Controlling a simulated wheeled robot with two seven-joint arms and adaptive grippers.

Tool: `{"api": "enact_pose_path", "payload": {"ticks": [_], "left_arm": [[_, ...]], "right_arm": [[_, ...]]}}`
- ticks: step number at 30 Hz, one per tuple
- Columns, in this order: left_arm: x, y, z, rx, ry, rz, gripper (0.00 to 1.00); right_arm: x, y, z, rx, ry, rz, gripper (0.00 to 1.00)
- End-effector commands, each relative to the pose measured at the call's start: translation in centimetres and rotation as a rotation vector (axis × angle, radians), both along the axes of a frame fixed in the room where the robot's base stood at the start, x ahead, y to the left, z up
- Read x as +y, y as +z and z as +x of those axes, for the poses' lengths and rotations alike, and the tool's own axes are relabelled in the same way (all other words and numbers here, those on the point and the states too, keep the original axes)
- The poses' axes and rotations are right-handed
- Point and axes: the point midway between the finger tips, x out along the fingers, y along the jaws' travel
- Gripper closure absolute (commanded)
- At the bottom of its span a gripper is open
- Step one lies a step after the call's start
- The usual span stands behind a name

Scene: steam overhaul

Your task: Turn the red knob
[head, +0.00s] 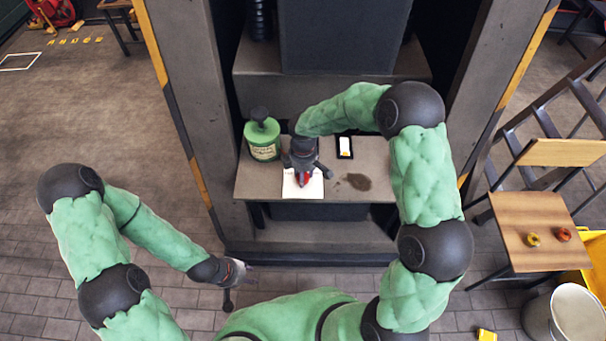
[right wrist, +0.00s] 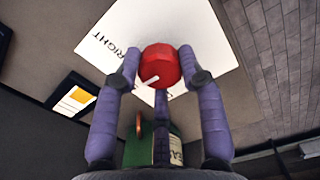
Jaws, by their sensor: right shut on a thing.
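The red knob (right wrist: 161,66) is round and has a white pointer mark on its face. It sits over a white sheet (right wrist: 205,40) printed with the word "RIGHT". My right gripper (right wrist: 160,68) has its purple-grey fingers shut on the knob, one on each side. In the head view, the right gripper (head: 304,165) hides most of the knob (head: 303,178), and the white sheet (head: 290,187) shows below it. My left gripper (head: 233,285) hangs low at the left, away from the shelf; its fingers are too small to read.
A green canister (head: 262,142) stands left of the right gripper on the shelf (head: 350,195). A small white-and-orange card (head: 345,147) and a dark stain (head: 358,181) lie to the right. Posts flank the shelf. A wooden chair (head: 535,228) and a bucket (head: 566,315) stand at right.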

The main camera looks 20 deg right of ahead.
Motion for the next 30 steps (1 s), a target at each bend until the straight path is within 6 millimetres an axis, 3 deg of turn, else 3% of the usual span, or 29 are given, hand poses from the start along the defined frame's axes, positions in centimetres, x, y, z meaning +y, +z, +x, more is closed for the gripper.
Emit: {"api": "enact_pose_path", "payload": {"ticks": [30], "left_arm": [[0.0, -1.9, 0.0, 0.0, 0.0, 0.0, 0.6]], "right_arm": [[0.0, -0.2, -0.2, 0.005, -0.831, -0.003, 0.92]]}}
